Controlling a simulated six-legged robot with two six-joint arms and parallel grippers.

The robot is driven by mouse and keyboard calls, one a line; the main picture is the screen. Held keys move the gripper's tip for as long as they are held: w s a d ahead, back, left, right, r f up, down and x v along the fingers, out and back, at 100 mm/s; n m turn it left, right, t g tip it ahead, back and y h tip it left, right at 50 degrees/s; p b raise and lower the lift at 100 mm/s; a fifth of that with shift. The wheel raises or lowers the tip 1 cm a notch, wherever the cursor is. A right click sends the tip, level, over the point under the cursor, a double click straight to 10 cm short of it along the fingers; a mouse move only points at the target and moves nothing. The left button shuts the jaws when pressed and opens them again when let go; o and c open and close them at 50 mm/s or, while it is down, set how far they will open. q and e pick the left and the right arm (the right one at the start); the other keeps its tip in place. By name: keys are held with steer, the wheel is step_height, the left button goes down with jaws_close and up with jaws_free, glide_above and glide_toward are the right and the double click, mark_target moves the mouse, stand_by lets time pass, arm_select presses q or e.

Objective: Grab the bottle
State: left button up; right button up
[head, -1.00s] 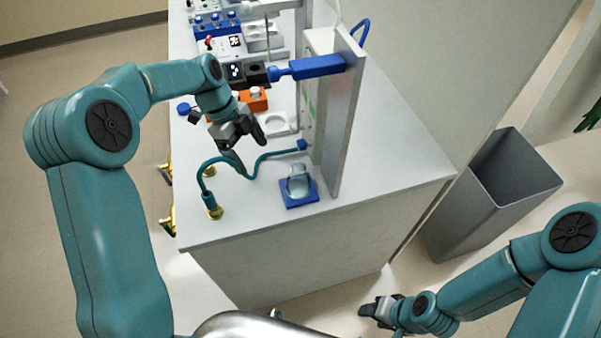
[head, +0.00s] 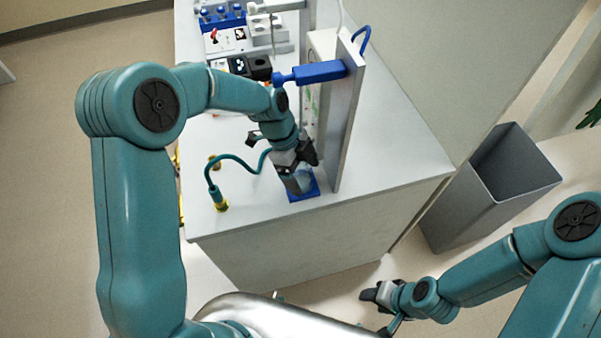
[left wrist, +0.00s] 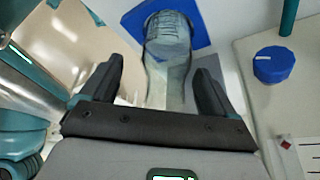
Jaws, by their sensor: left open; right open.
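A clear, pale bottle (left wrist: 168,45) stands on a small blue base (left wrist: 203,35) near the front edge of the bench. In the head view the bottle (head: 302,180) is mostly hidden by my left gripper, and the blue base (head: 311,193) shows around it. My left gripper (head: 300,172) is above and against the near side of the bottle in the head view. In the left wrist view my open left fingers (left wrist: 158,85) point at the bottle, which lies between and beyond their tips. My right gripper (head: 372,294) is open and empty, low beyond the bench's front.
An upright grey panel (head: 349,120) with a blue clamp (head: 318,73) stands just right of the bottle. A teal hose (head: 236,158) curves over the bench (head: 255,215) to the left. A grey bin (head: 490,190) stands right of the bench.

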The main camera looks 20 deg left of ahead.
arm_select(q)
steer(key=shift+w+f, duration=0.4)
steer(key=shift+f, duration=0.05)
steer(key=shift+s, duration=0.1)
steer(key=shift+s+r, duration=0.2)
steer(key=shift+s, duration=0.05)
steer(key=c, duration=1.2)
steer(key=shift+w+f, duration=0.1)
steer(key=shift+w, duration=0.05)
steer(key=shift+c, duration=0.2)
